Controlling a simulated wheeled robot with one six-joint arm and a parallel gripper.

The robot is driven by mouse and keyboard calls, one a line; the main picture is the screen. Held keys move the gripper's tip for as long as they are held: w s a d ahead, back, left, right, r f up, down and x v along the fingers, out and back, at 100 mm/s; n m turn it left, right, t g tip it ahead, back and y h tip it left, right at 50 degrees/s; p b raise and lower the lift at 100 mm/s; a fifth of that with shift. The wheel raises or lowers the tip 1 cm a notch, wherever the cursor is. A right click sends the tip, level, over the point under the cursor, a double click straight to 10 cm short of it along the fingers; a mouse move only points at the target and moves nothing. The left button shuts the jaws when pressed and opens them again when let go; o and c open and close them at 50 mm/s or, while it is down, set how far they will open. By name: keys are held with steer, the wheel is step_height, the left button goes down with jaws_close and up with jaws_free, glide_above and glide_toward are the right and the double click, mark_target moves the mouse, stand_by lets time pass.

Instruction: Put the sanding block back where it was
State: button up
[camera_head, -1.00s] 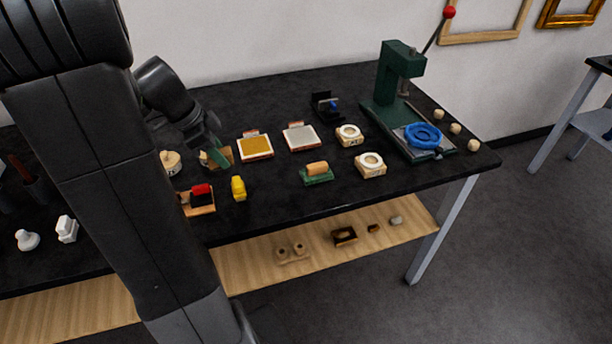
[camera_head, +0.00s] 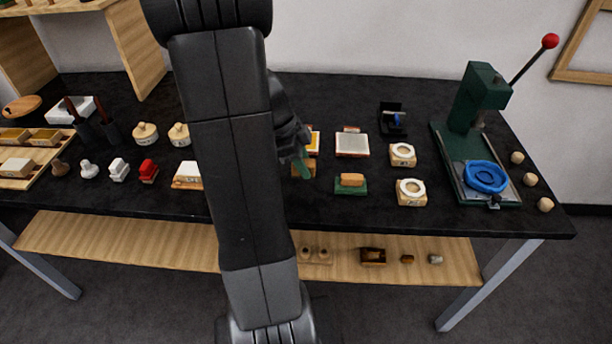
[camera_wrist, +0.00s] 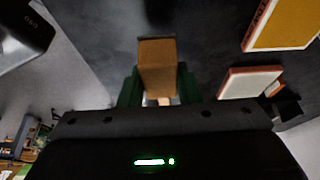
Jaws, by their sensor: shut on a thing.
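My gripper (camera_head: 302,164) is over the black workbench (camera_head: 450,222), just in front of the gold-faced panel. In the wrist view my gripper (camera_wrist: 158,88) has its green fingers on both sides of a brown block, which I take to be the sanding block (camera_wrist: 157,62). A lighter stub shows at its near end. In the head view only part of the block (camera_head: 311,170) shows beside the fingers. Whether it touches the bench I cannot tell. A tan piece on a green base (camera_head: 350,182) stands just right of my gripper.
The gold panel (camera_wrist: 285,25) and a pale panel (camera_head: 352,145) lie behind. Two round white-topped wooden pieces (camera_head: 402,154) (camera_head: 411,191) and a green press (camera_head: 475,130) stand right. A red stamp (camera_head: 148,171) and several small items stand left. My arm hides the bench's middle.

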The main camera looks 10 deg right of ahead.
mark_target(304, 185)
steer(key=shift+f, duration=2.1)
steer(key=shift+f, duration=0.2)
steer(key=o, duration=0.9)
steer(key=shift+r, duration=0.2)
steer(key=shift+r, duration=0.25)
steer(key=v, duration=1.1)
steer(key=shift+a+r, duration=0.15)
steer(key=shift+r, duration=0.15)
steer(key=shift+f, duration=0.1)
